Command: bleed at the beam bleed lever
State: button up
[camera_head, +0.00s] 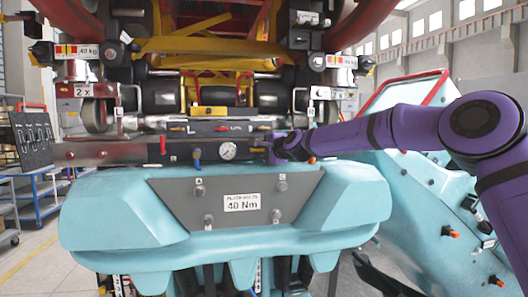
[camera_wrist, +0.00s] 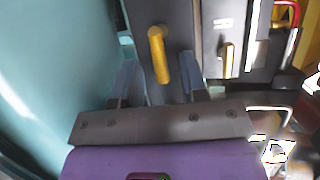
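In the wrist view a yellow-orange lever (camera_wrist: 157,45) sticks up from a dark narrow plate, its rounded top toward the camera. It lies ahead of and between the two fingers of my gripper (camera_wrist: 161,80). The fingers are apart, with a visible gap on both sides of the lever, and hold nothing. I see no label saying which lever is the beam bleed lever. In the head view my gripper (camera_head: 277,149) is at the right part of the dark beam (camera_head: 130,152), right of the round pressure gauge (camera_head: 228,151). It hides the beam there.
A second, smaller yellow lever (camera_wrist: 226,62) stands right of the first in the wrist view. A teal housing (camera_wrist: 50,60) closes the left side. In the head view a teal seat block with a 40 Nm label (camera_head: 242,203) lies below the beam, and red rails rise above.

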grip_shut()
jog(key=shift+r, duration=0.1)
jog(key=n+h, duration=0.1)
jog(key=r+n+h, duration=0.1)
jog(key=n, duration=0.1)
jog(key=shift+s+a+r, duration=0.15)
jog(key=shift+a+r, duration=0.1)
jog(key=shift+a, duration=0.1)
jog(key=n+h, duration=0.1)
jog(key=r+n+h, duration=0.1)
jog(key=n, duration=0.1)
jog(key=shift+s+a, duration=0.1)
jog(key=shift+a, duration=0.3)
jog(key=n+h, duration=0.1)
jog(key=a+n+h, duration=0.1)
jog(key=n+h, duration=0.1)
jog(key=shift+s+a+r+n, duration=0.15)
jog(key=shift+s+r+n, duration=0.05)
jog(key=shift+r+n, duration=0.15)
jog(key=shift+s+a+n+t+h, duration=0.1)
jog(key=shift+a+n+t+h, duration=0.45)
jog(key=shift+n+h, duration=0.45)
